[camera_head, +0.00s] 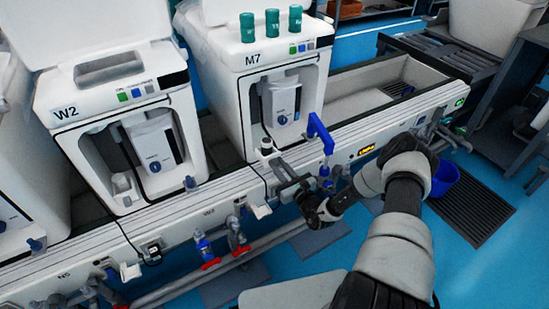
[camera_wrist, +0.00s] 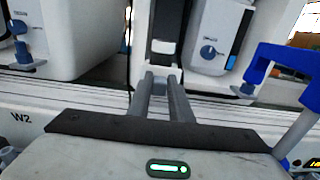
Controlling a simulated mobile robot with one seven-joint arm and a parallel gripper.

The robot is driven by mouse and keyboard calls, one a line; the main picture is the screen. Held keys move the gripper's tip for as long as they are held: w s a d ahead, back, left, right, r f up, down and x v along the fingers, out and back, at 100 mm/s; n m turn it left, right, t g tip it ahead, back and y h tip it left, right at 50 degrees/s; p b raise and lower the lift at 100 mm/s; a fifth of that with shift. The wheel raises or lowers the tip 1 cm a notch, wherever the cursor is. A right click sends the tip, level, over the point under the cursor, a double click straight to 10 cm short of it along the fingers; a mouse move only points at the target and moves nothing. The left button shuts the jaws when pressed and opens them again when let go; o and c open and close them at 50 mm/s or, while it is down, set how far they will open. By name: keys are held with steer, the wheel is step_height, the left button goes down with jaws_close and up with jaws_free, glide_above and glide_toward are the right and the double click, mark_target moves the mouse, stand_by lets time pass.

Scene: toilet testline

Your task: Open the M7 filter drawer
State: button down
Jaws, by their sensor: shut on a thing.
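The white M7 machine (camera_head: 254,59) stands on the bench with a recessed front. Inside the recess is a grey-white unit (camera_head: 285,105) with a blue knob, also close up in the wrist view (camera_wrist: 218,35). The dark, narrow filter drawer (camera_wrist: 167,22), with a pale block on it, is left of that unit. Its light front end (camera_head: 266,146) shows at the bench edge in the head view and seems to project from the recess. My gripper (camera_wrist: 162,73) is shut on the drawer's front end, as the head view also shows (camera_head: 273,162). The fingers partly hide the grip.
A blue tap (camera_head: 320,130) rises close to the right of my gripper. The W2 machine (camera_head: 110,100) stands to the left. An open trough (camera_head: 375,88) is right of M7. Pipes and red-handled valves (camera_head: 237,240) run below the bench front.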

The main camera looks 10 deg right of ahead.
steer(key=c, duration=1.6)
jaws_free()
steer(key=p+v, duration=0.2)
steer(key=v, duration=1.5)
steer(key=shift+s, duration=0.15)
